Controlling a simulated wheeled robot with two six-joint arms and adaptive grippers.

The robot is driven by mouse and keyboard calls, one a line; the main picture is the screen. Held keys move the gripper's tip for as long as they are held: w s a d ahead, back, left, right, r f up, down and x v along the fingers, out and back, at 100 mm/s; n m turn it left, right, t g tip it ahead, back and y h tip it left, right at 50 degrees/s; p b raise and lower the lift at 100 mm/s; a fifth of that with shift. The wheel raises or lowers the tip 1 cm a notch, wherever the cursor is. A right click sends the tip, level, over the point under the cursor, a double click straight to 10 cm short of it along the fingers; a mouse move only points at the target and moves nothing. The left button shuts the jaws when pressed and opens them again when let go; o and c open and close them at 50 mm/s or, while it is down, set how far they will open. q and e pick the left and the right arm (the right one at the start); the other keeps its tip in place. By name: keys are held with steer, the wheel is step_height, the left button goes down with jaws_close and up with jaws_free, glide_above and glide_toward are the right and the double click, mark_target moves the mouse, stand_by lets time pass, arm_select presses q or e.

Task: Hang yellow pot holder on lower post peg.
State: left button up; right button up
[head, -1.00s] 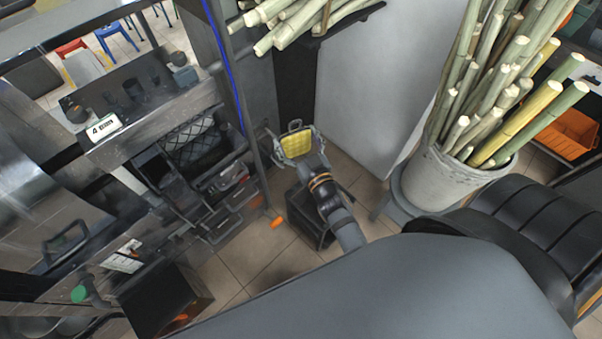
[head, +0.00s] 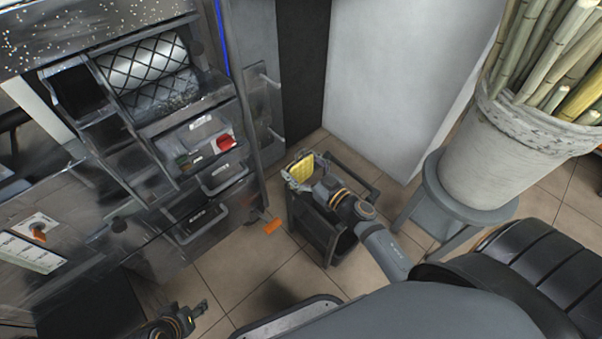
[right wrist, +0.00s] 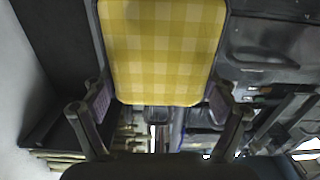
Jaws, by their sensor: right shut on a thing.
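The yellow checked pot holder (head: 302,173) is held in my right gripper (head: 299,178), upright and above a dark bin. It fills the upper middle of the right wrist view (right wrist: 160,50), between the two fingers of the gripper (right wrist: 160,97). The lower post peg (head: 276,136) sticks out from a grey post (head: 258,112), up and left of the pot holder, with a clear gap. An upper peg (head: 268,81) is above it. Both pegs look bare. My left gripper (head: 202,306) is low at the left, near the floor; its jaw opening is unclear.
A dark open bin (head: 322,238) stands below my right gripper. The press cabinet (head: 190,150) with drawers fills the left. A white bucket of cane (head: 500,150) stands on a grey stool (head: 428,195) at right. An orange-ended part (head: 272,227) juts out near the floor.

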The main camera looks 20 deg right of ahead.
steer(key=shift+x, duration=1)
steer(key=x, duration=0.2)
steer(key=b+x, duration=0.1)
steer(key=x, duration=0.1)
steer(key=f+x, duration=0.1)
steer(key=x, duration=0.2)
steer(key=shift+w+f, duration=0.15)
steer(key=shift+w+a+f, duration=0.1)
steer(key=shift+w, duration=0.05)
arm_select(q)
steer(key=shift+d+f+t, duration=0.15)
steer(key=shift+f+t, duration=0.15)
steer(key=shift+f, duration=0.15)
arm_select(e)
steer(key=shift+f, duration=0.1)
